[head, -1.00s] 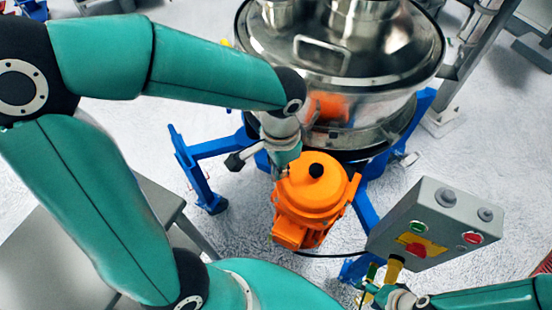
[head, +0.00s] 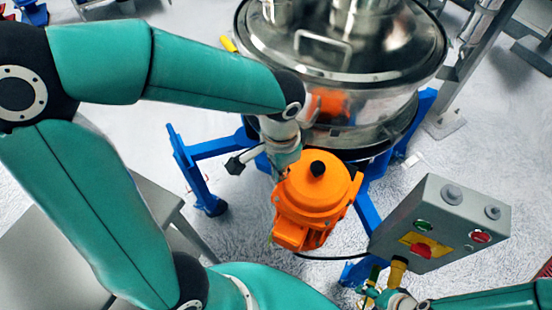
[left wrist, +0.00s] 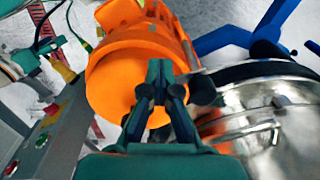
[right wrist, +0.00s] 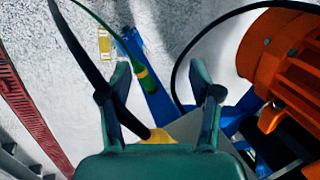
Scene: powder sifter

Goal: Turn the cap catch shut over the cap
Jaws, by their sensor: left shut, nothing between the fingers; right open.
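My left gripper (left wrist: 160,72) is shut and empty. In the left wrist view its fingertips overlap the round orange motor (left wrist: 130,88); I cannot tell whether they touch it. The head view shows this gripper's wrist at the back left of the motor (head: 308,200), beside the steel sifter body (head: 340,110). A bent metal wire part (left wrist: 262,130) shows on the steel body in the left wrist view. I cannot clearly make out the cap or its catch. My right gripper (right wrist: 160,80) is open; a green and yellow part (right wrist: 145,76) shows beyond its fingers.
A grey control box (head: 440,222) with buttons stands right of the motor, close to my right gripper. Blue frame legs (head: 195,170) spread around the sifter. A black cable curves near my right gripper. A black-ended rod (head: 235,165) sticks out left of the motor.

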